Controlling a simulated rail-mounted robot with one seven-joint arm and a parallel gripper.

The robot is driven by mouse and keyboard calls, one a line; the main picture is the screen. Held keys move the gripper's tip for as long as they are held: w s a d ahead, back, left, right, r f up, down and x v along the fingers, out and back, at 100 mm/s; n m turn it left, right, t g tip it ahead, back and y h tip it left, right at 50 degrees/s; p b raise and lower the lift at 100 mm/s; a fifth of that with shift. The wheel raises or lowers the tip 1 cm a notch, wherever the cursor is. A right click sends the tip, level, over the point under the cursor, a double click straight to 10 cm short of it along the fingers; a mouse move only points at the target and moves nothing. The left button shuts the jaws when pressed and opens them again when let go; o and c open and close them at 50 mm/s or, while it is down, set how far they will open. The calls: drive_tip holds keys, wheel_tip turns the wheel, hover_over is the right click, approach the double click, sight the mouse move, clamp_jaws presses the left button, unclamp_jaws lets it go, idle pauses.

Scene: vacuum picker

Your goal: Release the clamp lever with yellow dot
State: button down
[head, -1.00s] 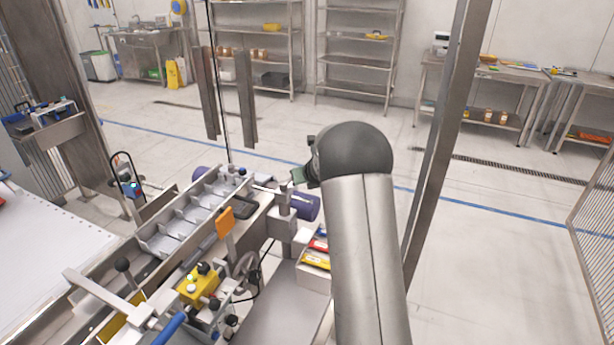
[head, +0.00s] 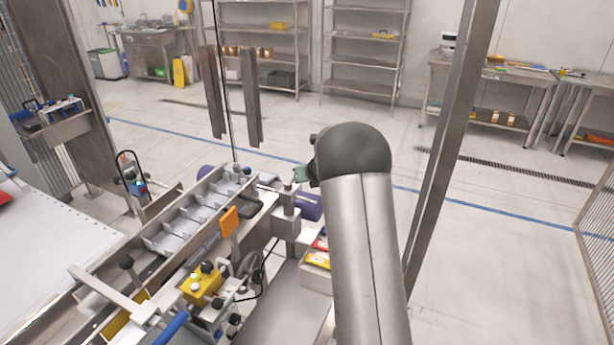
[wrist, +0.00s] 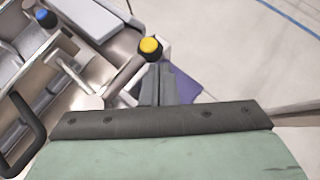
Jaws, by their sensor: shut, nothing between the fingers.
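The clamp lever with the yellow dot (wrist: 150,46) shows in the wrist view as a dark round knob with a yellow cap, on a metal arm running down to the left. My gripper (wrist: 158,68) has its grey fingers shut and empty, their tips just below the knob. I cannot tell whether they touch it. A second lever knob with a blue dot (wrist: 45,17) is at the upper left. In the head view my gripper is largely hidden behind my arm; part of its green body (head: 303,174) shows beside the machine's end.
The machine's compartment conveyor (head: 195,215) runs diagonally at left. A yellow control box (head: 202,283) and an orange plate (head: 230,222) stand along its near side. A black handle (wrist: 24,125) is at left in the wrist view. Open floor (head: 480,250) lies to the right.

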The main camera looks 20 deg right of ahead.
drive_tip(key=shift+s+d+f+b, duration=0.1)
drive_tip(key=shift+s+f+b, duration=0.15)
drive_tip(key=shift+b, duration=0.1)
drive_tip(key=s+d+r+b, duration=0.1)
drive_tip(key=s+r+b, duration=0.1)
drive_tip(key=s+r, duration=0.4)
drive_tip(key=s, duration=0.5)
drive_tip(key=shift+d, duration=0.3)
